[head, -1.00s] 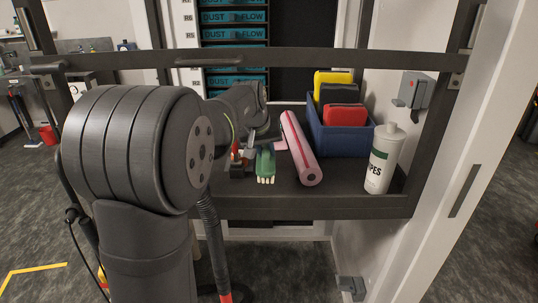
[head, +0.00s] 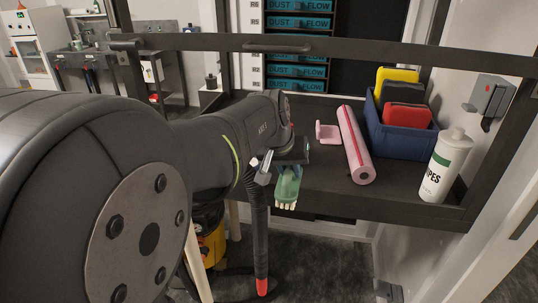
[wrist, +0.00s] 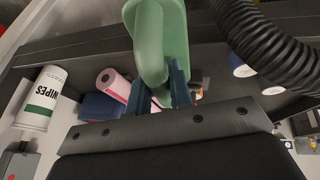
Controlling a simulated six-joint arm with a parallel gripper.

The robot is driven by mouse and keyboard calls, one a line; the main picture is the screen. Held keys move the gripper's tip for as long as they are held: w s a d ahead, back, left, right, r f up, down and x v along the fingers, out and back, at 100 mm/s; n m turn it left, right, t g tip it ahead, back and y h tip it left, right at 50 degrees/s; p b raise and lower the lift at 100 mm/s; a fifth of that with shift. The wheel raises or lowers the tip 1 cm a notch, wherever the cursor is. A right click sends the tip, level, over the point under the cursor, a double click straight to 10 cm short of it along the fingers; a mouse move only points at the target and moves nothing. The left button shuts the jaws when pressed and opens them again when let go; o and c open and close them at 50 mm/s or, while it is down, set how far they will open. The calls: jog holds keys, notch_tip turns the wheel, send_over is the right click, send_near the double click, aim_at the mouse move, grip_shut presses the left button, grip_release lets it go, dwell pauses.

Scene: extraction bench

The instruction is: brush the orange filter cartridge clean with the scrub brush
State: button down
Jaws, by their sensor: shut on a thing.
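The scrub brush (head: 287,186) has a green body and pale bristles. My gripper (head: 285,166) is shut on it and holds it near the front edge of the dark shelf, bristle end toward the camera. In the wrist view the green brush body (wrist: 163,40) fills the top middle, with the blue fingers of my gripper (wrist: 158,88) on either side of it. I cannot make out an orange filter cartridge in these frames.
On the dark shelf (head: 320,191) are a pink roll (head: 355,146), a pink holder (head: 327,134), a blue bin (head: 402,141) with yellow, dark and red items, and a white wipes bottle (head: 441,170). A frame bar (head: 350,47) crosses above. A yellow machine (head: 210,242) stands below.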

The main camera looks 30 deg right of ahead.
jog(key=c, duration=2)
grip_release()
jog(key=shift+c, duration=0.9)
jog(key=shift+w+d+r, duration=0.1)
jog(key=shift+w+d, duration=0.05)
jog(key=shift+d, duration=0.15)
jog(key=w+d+n+t+y, duration=0.1)
jog(key=w+d+n, duration=0.25)
jog(key=d, duration=0.45)
jog(key=w+d+n+t, duration=0.1)
jog(key=w+d+n, duration=0.1)
jog(key=w+d, duration=0.5)
jog(key=w+d+r+n+y, duration=0.2)
jog(key=w+n, duration=0.4)
jog(key=w+d+r+n+y, duration=0.1)
jog(key=w+r+n+y, duration=0.1)
jog(key=w+n, duration=0.4)
jog(key=shift+d+r+t+y, duration=0.2)
jog(key=shift+d+t+y, duration=0.2)
jog(key=shift+y, duration=0.3)
